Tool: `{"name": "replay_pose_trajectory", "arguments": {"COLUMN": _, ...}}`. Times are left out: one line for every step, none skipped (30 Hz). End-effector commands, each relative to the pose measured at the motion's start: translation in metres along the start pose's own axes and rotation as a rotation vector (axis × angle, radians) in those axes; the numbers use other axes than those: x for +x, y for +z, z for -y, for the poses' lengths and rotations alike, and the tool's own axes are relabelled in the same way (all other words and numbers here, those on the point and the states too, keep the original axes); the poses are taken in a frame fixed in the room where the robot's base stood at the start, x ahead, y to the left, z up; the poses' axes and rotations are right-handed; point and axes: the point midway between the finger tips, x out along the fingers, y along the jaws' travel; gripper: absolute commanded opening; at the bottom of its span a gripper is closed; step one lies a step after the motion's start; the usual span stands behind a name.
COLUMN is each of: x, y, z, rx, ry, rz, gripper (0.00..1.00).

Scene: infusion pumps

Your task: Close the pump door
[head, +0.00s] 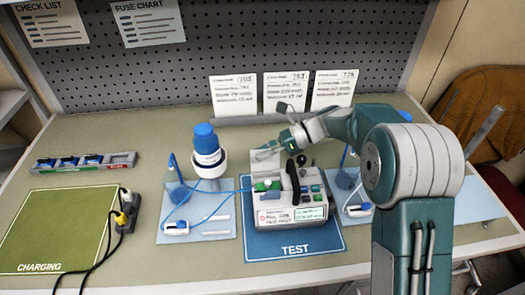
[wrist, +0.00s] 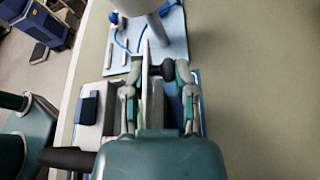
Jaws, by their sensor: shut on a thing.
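The infusion pump (head: 290,212) is a light box with a label on its front and green parts on top. It sits on the blue TEST mat (head: 300,246). Its pale door panel (head: 266,160) stands raised at the back left of the pump. My gripper (head: 283,125) is above and behind the pump, partly blended with the panel in the head view. In the wrist view my gripper (wrist: 159,100) has its fingers on either side of the thin pale door panel (wrist: 147,75) and a dark round knob. Finger contact is hard to make out.
A white, blue-capped container (head: 207,150) stands on a pale mat left of the pump, with blue tubing nearby. Three cards (head: 285,92) stand behind. A black lever (head: 294,182) rises from the pump.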

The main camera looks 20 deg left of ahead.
Motion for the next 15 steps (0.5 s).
{"name": "replay_pose_trajectory", "arguments": {"x": 0.0007, "y": -0.0019, "z": 0.0005, "rx": 0.002, "ry": 0.0, "rz": -0.002, "gripper": 0.0}}
{"name": "replay_pose_trajectory", "arguments": {"x": 0.0007, "y": -0.0019, "z": 0.0005, "rx": 0.002, "ry": 0.0, "rz": -0.002, "gripper": 0.0}}
{"name": "replay_pose_trajectory", "arguments": {"x": 0.0008, "y": -0.002, "z": 0.0005, "rx": 0.002, "ry": 0.0, "rz": -0.003, "gripper": 0.4}}
{"name": "replay_pose_trajectory", "arguments": {"x": 0.0008, "y": -0.002, "z": 0.0005, "rx": 0.002, "ry": 0.0, "rz": -0.003, "gripper": 0.53}}
{"name": "replay_pose_trajectory", "arguments": {"x": 0.0007, "y": -0.002, "z": 0.0005, "rx": 0.002, "ry": 0.0, "rz": -0.003, "gripper": 0.64}}
{"name": "replay_pose_trajectory", "arguments": {"x": 0.0007, "y": -0.0018, "z": 0.0004, "rx": 0.002, "ry": 0.0, "rz": -0.002, "gripper": 0.64}}
{"name": "replay_pose_trajectory", "arguments": {"x": 0.0006, "y": -0.0015, "z": 0.0002, "rx": 0.002, "ry": 0.0, "rz": -0.002, "gripper": 0.64}}
{"name": "replay_pose_trajectory", "arguments": {"x": 0.0006, "y": -0.0014, "z": 0.0, "rx": 0.002, "ry": 0.0, "rz": -0.002, "gripper": 0.64}}
{"name": "replay_pose_trajectory", "arguments": {"x": 0.0005, "y": -0.0012, "z": -0.0002, "rx": 0.002, "ry": 0.0, "rz": -0.002, "gripper": 0.64}}
{"name": "replay_pose_trajectory", "arguments": {"x": 0.0004, "y": -0.0011, "z": -0.0003, "rx": 0.001, "ry": 0.0, "rz": -0.002, "gripper": 0.64}}
{"name": "replay_pose_trajectory", "arguments": {"x": 0.0002, "y": -0.001, "z": -0.0004, "rx": 0.001, "ry": 0.0, "rz": -0.002, "gripper": 0.64}}
{"name": "replay_pose_trajectory", "arguments": {"x": 0.0001, "y": -0.001, "z": -0.0005, "rx": 0.001, "ry": 0.0, "rz": -0.001, "gripper": 0.64}}
{"name": "replay_pose_trajectory", "arguments": {"x": -0.0001, "y": -0.0009, "z": -0.0005, "rx": 0.001, "ry": 0.0, "rz": -0.001, "gripper": 0.64}}
{"name": "replay_pose_trajectory", "arguments": {"x": -0.0001, "y": -0.0008, "z": -0.0006, "rx": 0.001, "ry": 0.0, "rz": -0.001, "gripper": 0.64}}
{"name": "replay_pose_trajectory", "arguments": {"x": -0.0004, "y": -0.0008, "z": -0.0007, "rx": 0.001, "ry": 0.0, "rz": -0.001, "gripper": 0.64}}
